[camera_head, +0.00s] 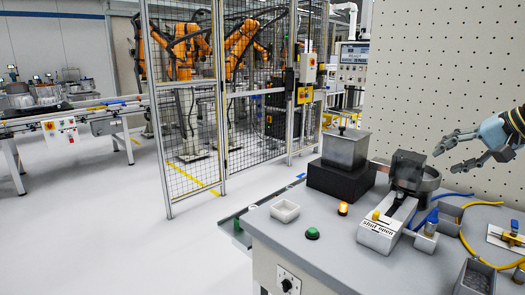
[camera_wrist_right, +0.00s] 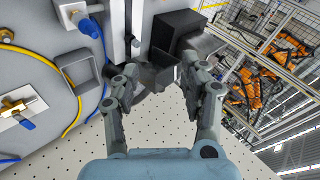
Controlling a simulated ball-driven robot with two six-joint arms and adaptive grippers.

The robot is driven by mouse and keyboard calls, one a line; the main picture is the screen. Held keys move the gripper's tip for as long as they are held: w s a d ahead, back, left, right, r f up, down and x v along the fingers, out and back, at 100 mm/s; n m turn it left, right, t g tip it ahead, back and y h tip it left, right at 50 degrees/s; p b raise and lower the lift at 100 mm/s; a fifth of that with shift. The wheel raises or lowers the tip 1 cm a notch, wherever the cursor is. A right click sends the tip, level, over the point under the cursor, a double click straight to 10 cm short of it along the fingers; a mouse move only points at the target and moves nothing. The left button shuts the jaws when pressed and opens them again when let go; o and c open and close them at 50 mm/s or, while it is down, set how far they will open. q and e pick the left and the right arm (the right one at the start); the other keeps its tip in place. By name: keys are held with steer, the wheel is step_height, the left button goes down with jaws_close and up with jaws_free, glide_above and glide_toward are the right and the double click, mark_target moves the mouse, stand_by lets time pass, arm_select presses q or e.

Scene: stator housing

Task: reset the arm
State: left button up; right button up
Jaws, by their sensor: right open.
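My right gripper (camera_head: 446,160) is at the right of the head view, raised above the bench in front of the perforated panel. Its two fingers point left and are spread apart with nothing between them. The right wrist view shows the same open fingers (camera_wrist_right: 161,70) on either side of the dark fixture block (camera_wrist_right: 163,72), which lies beyond them. A round metal housing (camera_head: 429,183) sits by the black clamp block (camera_head: 408,170), below and left of the gripper and apart from it. My left gripper is not in view.
The grey bench (camera_head: 330,262) holds a metal box (camera_head: 346,148) on a black block (camera_head: 338,179), a white tray (camera_head: 285,211), a green button (camera_head: 312,233), an orange lamp (camera_head: 343,209) and a lever fixture (camera_head: 383,231). A yellow hose (camera_head: 467,243) curves at right. The perforated panel (camera_head: 440,70) stands behind.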

steer(key=s+a+f+n+g+h, duration=0.1)
steer(key=s+a+f+n+g, duration=0.35)
steer(key=s+a+f, duration=1.1)
steer(key=s+a+n+h, duration=0.2)
steer(key=s, duration=0.9)
steer(key=s+a+n+h, duration=0.2)
steer(key=s+n, duration=0.1)
steer(key=s, duration=0.8)
step_height(320, 180, down, 33)
steer(key=s+d+g+b, duration=0.2)
steer(key=b, duration=0.4)
arm_select(q)
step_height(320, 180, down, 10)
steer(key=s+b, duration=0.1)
steer(key=b, duration=0.3)
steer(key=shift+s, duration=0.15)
arm_select(e)
steer(key=s+d+f, duration=0.1)
steer(key=s+f, duration=1.7)
steer(key=f, duration=0.1)
steer(key=shift+s+d+f+m+g, duration=0.15)
steer(key=shift+f+m+g, duration=0.2)
